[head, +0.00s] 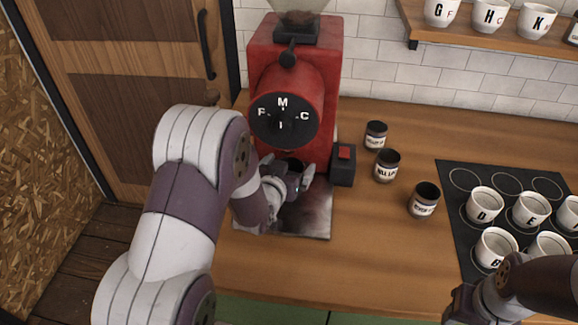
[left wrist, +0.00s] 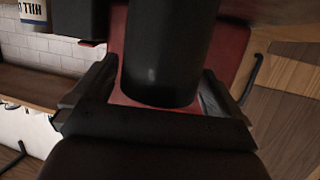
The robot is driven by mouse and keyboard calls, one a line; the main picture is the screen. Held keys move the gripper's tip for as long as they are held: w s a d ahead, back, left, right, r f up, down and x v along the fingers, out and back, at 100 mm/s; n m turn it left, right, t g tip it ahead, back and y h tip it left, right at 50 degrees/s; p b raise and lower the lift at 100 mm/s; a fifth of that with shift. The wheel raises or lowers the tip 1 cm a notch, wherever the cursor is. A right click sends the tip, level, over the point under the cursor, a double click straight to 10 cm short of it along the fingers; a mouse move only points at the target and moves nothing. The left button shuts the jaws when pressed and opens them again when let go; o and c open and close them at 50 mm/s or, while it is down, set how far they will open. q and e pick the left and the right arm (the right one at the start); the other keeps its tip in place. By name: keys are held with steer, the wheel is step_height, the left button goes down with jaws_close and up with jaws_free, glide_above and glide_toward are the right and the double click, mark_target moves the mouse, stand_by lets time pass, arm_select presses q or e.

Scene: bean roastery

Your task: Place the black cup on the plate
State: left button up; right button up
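A plain black cup (head: 292,164) is in front of the red grinder, below its dial. In the left wrist view the black cup (left wrist: 165,60) fills the space between my fingers, its upper part cut off by the frame. My left gripper (head: 288,180) is shut on the cup, with a finger against each side. The shiny metal plate (head: 312,215) lies at the grinder's foot, below the gripper and partly hidden by my left arm. I cannot tell whether the cup touches it. My right gripper (head: 462,302) is at the lower right, cut off, its fingers unclear.
The red grinder (head: 322,75) stands behind the cup, with a black switch box (head: 343,165) beside it. Several dark labelled jars (head: 424,200) stand to the right. White lettered cups (head: 484,205) stand on a black mat (head: 452,182). The counter's front middle is clear.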

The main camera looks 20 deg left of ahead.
arm_select(q)
steer(key=s+g, duration=0.1)
steer(key=s, duration=0.3)
steer(key=s+d+g, duration=0.1)
steer(key=s+g, duration=0.1)
steer(key=s, duration=0.2)
steer(key=s+d+g, duration=0.1)
steer(key=s+g, duration=0.1)
steer(key=s, duration=0.2)
steer(key=shift+s+f, duration=0.1)
steer(key=shift+f, duration=0.2)
steer(key=s+g, duration=0.1)
steer(key=s+d+f+g, duration=0.1)
steer(key=g, duration=0.1)
steer(key=shift+s+d+f, duration=0.2)
steer(key=shift+s+f, duration=0.05)
steer(key=s+d+g, duration=0.1)
steer(key=s, duration=0.1)
steer(key=s+g, duration=0.2)
steer(key=s+d+g, duration=0.1)
steer(key=s+g, duration=0.1)
steer(key=shift+s+d+r+m+h, duration=0.1)
steer(key=shift+s+d+m+h, duration=0.1)
steer(key=shift+d+m+h, duration=0.15)
steer(key=shift+a, duration=0.1)
